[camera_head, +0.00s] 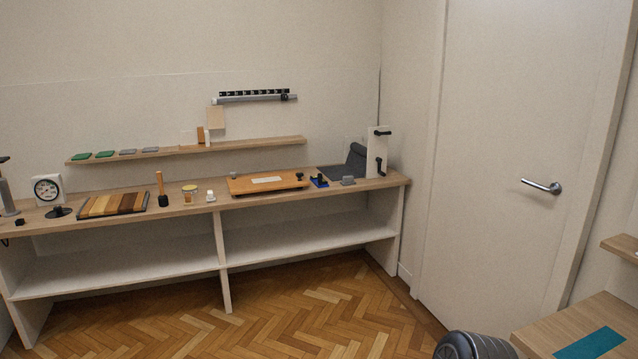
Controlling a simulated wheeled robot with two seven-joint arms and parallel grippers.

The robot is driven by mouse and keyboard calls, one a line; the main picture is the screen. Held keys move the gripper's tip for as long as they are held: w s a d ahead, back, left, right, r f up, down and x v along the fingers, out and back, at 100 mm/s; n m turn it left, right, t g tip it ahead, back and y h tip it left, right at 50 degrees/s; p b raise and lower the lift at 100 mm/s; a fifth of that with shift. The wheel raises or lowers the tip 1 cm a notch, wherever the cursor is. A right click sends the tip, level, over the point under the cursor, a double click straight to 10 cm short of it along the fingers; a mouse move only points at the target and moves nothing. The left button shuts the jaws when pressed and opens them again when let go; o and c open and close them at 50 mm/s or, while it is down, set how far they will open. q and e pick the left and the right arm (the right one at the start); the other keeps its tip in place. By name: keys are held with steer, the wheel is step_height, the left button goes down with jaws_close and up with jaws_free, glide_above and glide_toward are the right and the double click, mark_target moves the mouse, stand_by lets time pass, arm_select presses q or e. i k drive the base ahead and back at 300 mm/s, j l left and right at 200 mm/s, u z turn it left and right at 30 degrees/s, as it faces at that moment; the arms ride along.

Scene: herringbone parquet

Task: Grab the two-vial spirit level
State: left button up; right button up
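I cannot make out a two-vial spirit level for certain in the head view. A long grey bar (250,98) with a black toothed strip along its top is on the back wall above the narrow shelf; it is too small to tell whether it has vials. Small items on the workbench (372,186), such as a small blue object (319,181) and a grey block (348,181), are also too small to identify surely. Neither of my grippers is in view.
The bench has an orange board (240,187), a striped wood sample board (112,205) and a dial gauge (47,188). A wall shelf (240,144) hangs above. A closed door (510,130) is right; a table (560,318) is front right. Parquet floor (240,335) is open.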

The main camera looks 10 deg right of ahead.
mark_target(319, 177)
steer(key=i+l+z, duration=0.3)
steer(key=i, duration=1.2)
steer(key=i+j+z, duration=0.15)
steer(key=i+z, duration=0.15)
steer(key=i, duration=1.25)
steer(key=i+j+z, duration=0.15)
steer(key=i+z, duration=0.2)
steer(key=i, duration=0.15)
steer(key=i+j+z, duration=0.3)
steer(key=i, duration=0.15)
steer(key=i+j+z, duration=0.35)
steer(key=i, duration=0.05)
